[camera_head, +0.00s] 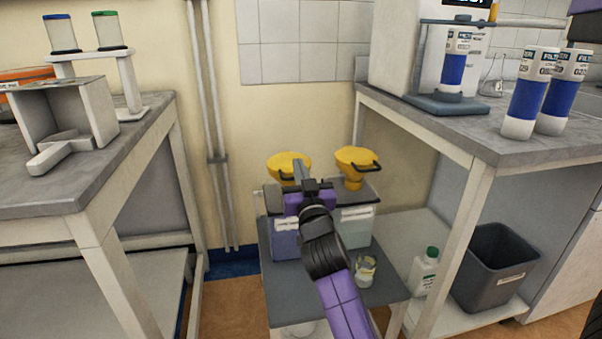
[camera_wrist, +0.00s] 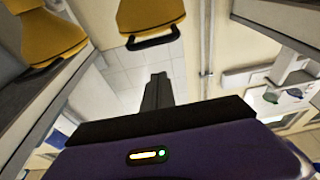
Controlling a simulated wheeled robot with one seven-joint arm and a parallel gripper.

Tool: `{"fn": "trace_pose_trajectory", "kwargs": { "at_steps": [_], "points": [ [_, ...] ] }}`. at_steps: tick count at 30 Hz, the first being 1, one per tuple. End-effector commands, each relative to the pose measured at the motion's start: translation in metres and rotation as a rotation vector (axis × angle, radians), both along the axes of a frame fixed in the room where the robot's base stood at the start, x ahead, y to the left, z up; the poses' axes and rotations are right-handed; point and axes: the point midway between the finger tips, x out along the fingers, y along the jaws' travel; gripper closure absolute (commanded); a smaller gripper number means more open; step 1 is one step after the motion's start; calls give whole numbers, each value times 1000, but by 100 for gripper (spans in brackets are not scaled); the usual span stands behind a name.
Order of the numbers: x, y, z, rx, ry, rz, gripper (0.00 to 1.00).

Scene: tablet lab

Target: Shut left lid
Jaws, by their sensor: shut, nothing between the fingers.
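Two yellow funnel-shaped pieces with dark handles top the containers on a small table between the benches. The left lid (camera_head: 284,161) is partly hidden behind my gripper; how far open it stands is hard to tell. The right lid (camera_head: 354,157) sits on the other container. My gripper (camera_head: 299,170) is shut and empty, in front of and just beside the left lid in the head view. In the wrist view, my shut fingers (camera_wrist: 158,84) point toward a yellow lid (camera_wrist: 150,14) with a dark handle. Another yellow lid (camera_wrist: 45,38) shows at the left.
A left container (camera_head: 285,243) and a right container (camera_head: 357,232) stand on the grey table (camera_head: 392,292). A small cup (camera_head: 366,271) is near its front. Benches flank it on the left (camera_head: 60,190) and right (camera_head: 440,140). A grey bin (camera_head: 495,268) is at lower right.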

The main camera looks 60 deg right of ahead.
Motion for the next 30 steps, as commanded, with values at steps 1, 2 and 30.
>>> {"fn": "trace_pose_trajectory", "kwargs": {
  "at_steps": [1, 2, 30],
  "points": [
    [-7, 11, -14, 1, 8, 3, 100],
    [-12, 15, -17, 0, 6, 3, 100],
    [-54, 70, -44, -45, 23, 6, 100]
  ]
}}
